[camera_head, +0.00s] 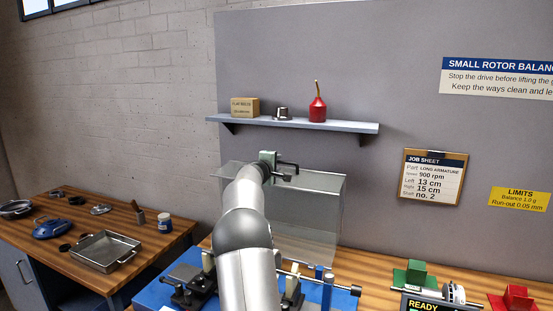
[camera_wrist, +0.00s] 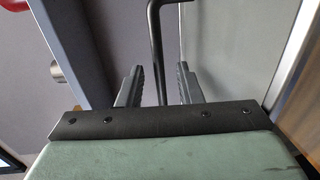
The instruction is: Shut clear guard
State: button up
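The clear guard (camera_head: 322,215) is a see-through box standing raised above the rotor bench, in front of the grey back panel. My gripper (camera_head: 287,170) is at its upper edge, with my arm hiding the guard's left part. In the wrist view my gripper (camera_wrist: 160,85) has its two dark fingers apart. A black bar (camera_wrist: 157,45), which looks like the guard's handle, runs between them with gaps visible on both sides. A pale panel edge (camera_wrist: 292,55), likely the guard's, shows at the right there.
Above the guard a shelf (camera_head: 345,127) holds a box (camera_head: 245,107), a small metal part (camera_head: 281,113) and a red oil can (camera_head: 318,108). The blue machine bed (camera_head: 165,288) lies below. A side table with a metal tray (camera_head: 105,251) stands left.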

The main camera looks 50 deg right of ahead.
jog(key=shift+d, duration=0.15)
grip_shut()
